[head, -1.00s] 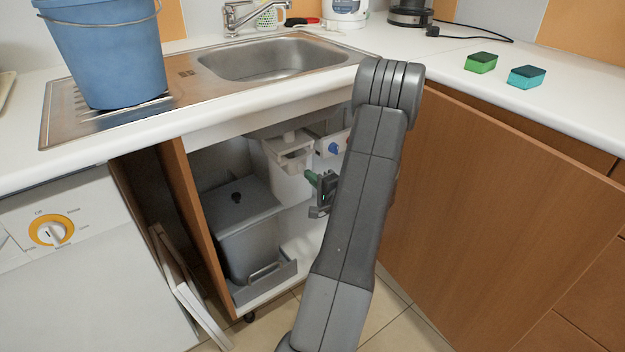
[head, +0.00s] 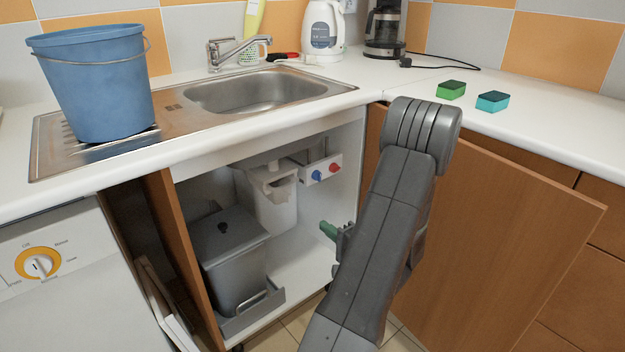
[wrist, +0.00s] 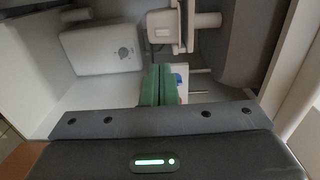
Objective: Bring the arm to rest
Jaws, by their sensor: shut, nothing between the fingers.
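My gripper (head: 328,230) shows its green fingertips beside my grey arm in the head view, in front of the open cupboard under the sink. In the wrist view the green fingers (wrist: 157,86) are together with nothing between them. My arm hides the rest of the gripper in the head view. The cupboard interior holds a grey bin (head: 232,262) at the lower left and a white plastic container (head: 270,200) behind it. Blue and red knobs sit on a white panel (head: 322,172) at the upper right inside.
The cupboard's left door (head: 180,255) and brown right door (head: 480,250) stand open on either side of my arm. Above are the sink (head: 255,92), a blue bucket (head: 98,85), a kettle (head: 322,30), a coffee maker (head: 384,30), a green sponge (head: 450,90) and a teal sponge (head: 492,101).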

